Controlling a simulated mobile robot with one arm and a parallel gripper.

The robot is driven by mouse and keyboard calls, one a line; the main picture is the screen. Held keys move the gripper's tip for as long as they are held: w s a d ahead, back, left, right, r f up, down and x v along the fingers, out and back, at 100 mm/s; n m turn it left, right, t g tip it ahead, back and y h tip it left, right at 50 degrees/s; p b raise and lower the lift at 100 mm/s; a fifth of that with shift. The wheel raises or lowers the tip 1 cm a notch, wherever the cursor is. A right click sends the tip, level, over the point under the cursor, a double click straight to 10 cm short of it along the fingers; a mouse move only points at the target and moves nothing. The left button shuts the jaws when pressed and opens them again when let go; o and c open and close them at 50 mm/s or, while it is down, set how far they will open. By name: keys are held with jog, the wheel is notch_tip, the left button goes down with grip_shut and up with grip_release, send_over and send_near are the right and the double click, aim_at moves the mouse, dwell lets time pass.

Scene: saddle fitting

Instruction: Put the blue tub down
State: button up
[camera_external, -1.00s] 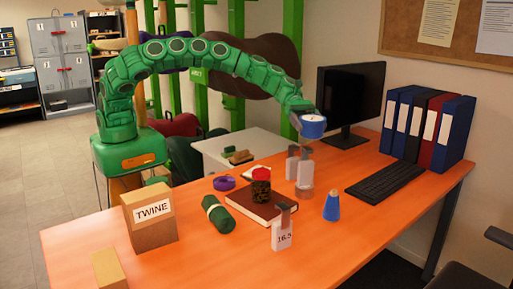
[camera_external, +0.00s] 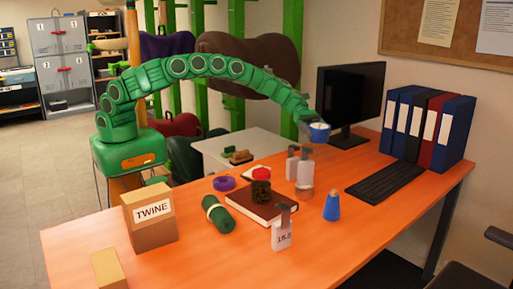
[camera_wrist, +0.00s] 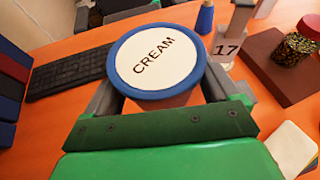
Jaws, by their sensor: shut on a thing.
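The blue tub (camera_external: 319,133) is in my gripper (camera_external: 314,126), above the far part of the orange desk, in front of the monitor. In the wrist view the tub (camera_wrist: 158,93) shows a white lid marked CREAM with a blue rim. The fingers of my gripper (camera_wrist: 160,97) are on either side of it, and they are shut on it. The tub's underside and its height above the desk are hard to tell.
The orange desk (camera_external: 215,265) holds a keyboard (camera_external: 385,190), binders (camera_external: 428,128), a monitor (camera_external: 350,100), and a dark red book (camera_external: 280,212) with a jar (camera_external: 261,188) on it. Tagged stands (camera_external: 304,172) and a blue cone-like item (camera_external: 332,207) are nearby. The front of the desk is mostly bare.

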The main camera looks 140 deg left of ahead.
jog(key=shift+s+a+f+n+y, duration=0.4)
jog(key=shift+s+f, duration=0.2)
jog(key=shift+f, duration=1.9)
jog(key=shift+s+a+f+n+y, duration=0.2)
jog(key=shift+s+f+n+y, duration=0.3)
jog(key=shift+f, duration=2)
jog(key=shift+s+a+f+n+y, duration=0.25)
jog(key=shift+s+f+y, duration=0.4)
jog(key=shift+f, duration=1.85)
jog(key=shift+s, duration=0.1)
jog(key=o, duration=1)
jog(key=shift+s+a+r+t, duration=0.15)
jog(key=shift+s+r, duration=0.15)
jog(key=shift+s, duration=0.25)
jog(key=shift+s+d+r+t, duration=0.15)
jog(key=shift+s+r, duration=0.15)
jog(key=shift+s, duration=0.2)
jog(key=shift+v, duration=0.8)
